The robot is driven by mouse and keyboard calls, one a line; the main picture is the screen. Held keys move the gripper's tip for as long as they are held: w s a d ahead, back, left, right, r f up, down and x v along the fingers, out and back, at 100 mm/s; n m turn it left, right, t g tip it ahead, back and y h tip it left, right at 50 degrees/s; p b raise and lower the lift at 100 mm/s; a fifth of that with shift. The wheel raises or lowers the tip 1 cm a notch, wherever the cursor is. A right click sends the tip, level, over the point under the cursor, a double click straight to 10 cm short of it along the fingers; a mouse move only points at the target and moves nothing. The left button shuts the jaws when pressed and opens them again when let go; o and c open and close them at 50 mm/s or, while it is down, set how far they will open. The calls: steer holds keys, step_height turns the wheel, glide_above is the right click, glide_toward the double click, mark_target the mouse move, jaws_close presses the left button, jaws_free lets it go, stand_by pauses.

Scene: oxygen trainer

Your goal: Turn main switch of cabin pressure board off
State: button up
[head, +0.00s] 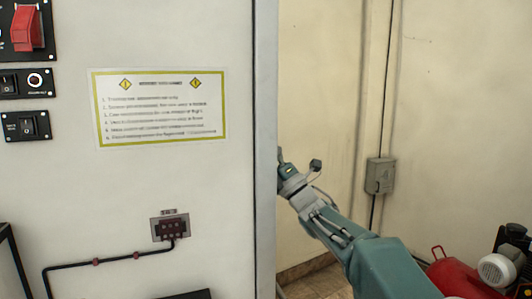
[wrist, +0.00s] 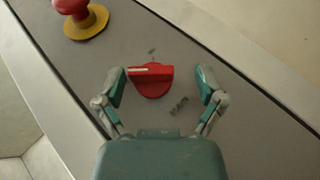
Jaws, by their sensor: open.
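A red rotary switch (wrist: 151,83) with a flat grip bar is on a grey panel (wrist: 235,110) in the wrist view; I take it for the main switch. A white line on its bar points left. Small marks lie above it and to its lower right, too blurred to read. My gripper (wrist: 162,72) is open, its fingers on either side of the switch. The left finger is close to the bar's left end; whether they touch I cannot tell. In the head view my gripper (head: 285,167) is at the cabinet's edge, and the switch is hidden.
A red mushroom button (wrist: 73,6) on a yellow disc (wrist: 88,22) sits at the panel's upper left. In the head view a white cabinet (head: 180,180) with a notice sheet (head: 160,107) fills the left. A grey wall box (head: 379,176) and red machine (head: 465,278) are to the right.

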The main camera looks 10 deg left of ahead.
steer(key=shift+d, duration=0.15)
steer(key=v, duration=1.1)
steer(key=shift+s+f, duration=0.15)
steer(key=shift+f, duration=0.25)
steer(key=shift+d, duration=0.15)
steer(key=shift+d, duration=0.1)
